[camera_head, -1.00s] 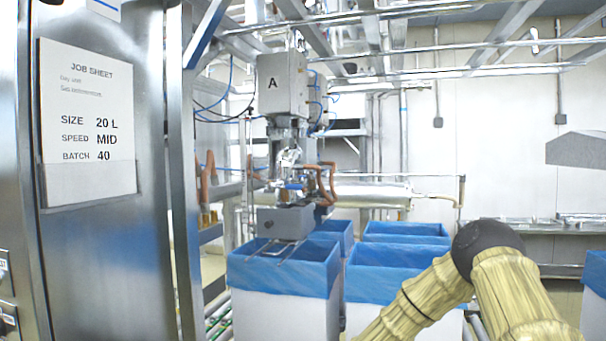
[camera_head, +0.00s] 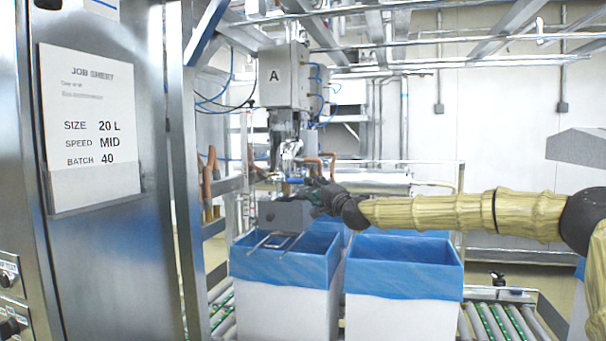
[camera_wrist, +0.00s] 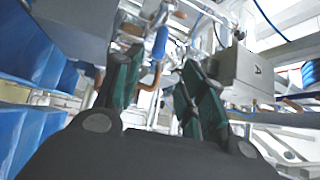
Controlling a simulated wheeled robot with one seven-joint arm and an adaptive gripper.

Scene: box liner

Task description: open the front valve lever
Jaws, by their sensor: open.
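The valve's blue lever (camera_head: 290,181) is on the metal fitting (camera_head: 287,155) below the grey box marked A (camera_head: 285,76). In the wrist view the blue lever (camera_wrist: 161,42) shows upright, just beyond the gap between my fingertips. My gripper (camera_head: 312,190) reaches in from the right, close to the lever. In the wrist view its two dark green fingers (camera_wrist: 158,72) are apart, with nothing held between them. I cannot tell whether a fingertip touches the lever.
A grey block with wire prongs (camera_head: 285,214) hangs just below the lever. Blue-lined white boxes (camera_head: 290,295) stand beneath on rollers (camera_head: 500,320). A steel cabinet with a job sheet (camera_head: 92,125) fills the left.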

